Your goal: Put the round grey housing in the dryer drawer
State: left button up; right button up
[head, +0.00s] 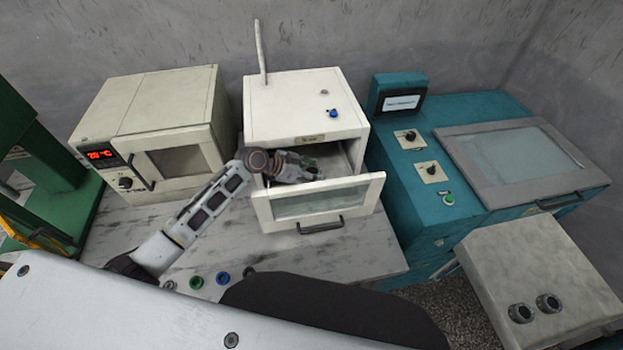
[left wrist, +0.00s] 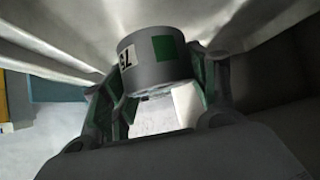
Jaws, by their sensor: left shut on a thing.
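The round grey housing (left wrist: 156,64) shows in the left wrist view, with a green square and a white label on its side. My left gripper (left wrist: 160,92) is shut on it, one finger on each side. In the head view my left gripper (head: 300,170) reaches into the open dryer drawer (head: 320,203), behind its glass front. The housing cannot be made out clearly there. The dryer (head: 300,108) is a white box with a blue knob on top. Whether the housing touches the drawer floor I cannot tell. My right gripper is not in view.
A beige oven (head: 150,135) with a red display stands left of the dryer. A teal machine (head: 470,160) stands close on the right. Small green (head: 196,282) and blue (head: 222,277) rings lie on the marble table (head: 350,262). Drawer walls are close around the gripper.

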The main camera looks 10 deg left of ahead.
pick_arm(q)
jog(key=shift+f+b, duration=1.25)
jog(key=shift+f, duration=0.5)
jog(key=o, duration=1.4)
jog(key=shift+f, duration=0.1)
jog(key=shift+v, duration=0.95)
jog(key=shift+b+v, duration=0.7)
jog(key=shift+v, duration=4.45)
jog(key=shift+w+d, duration=0.1)
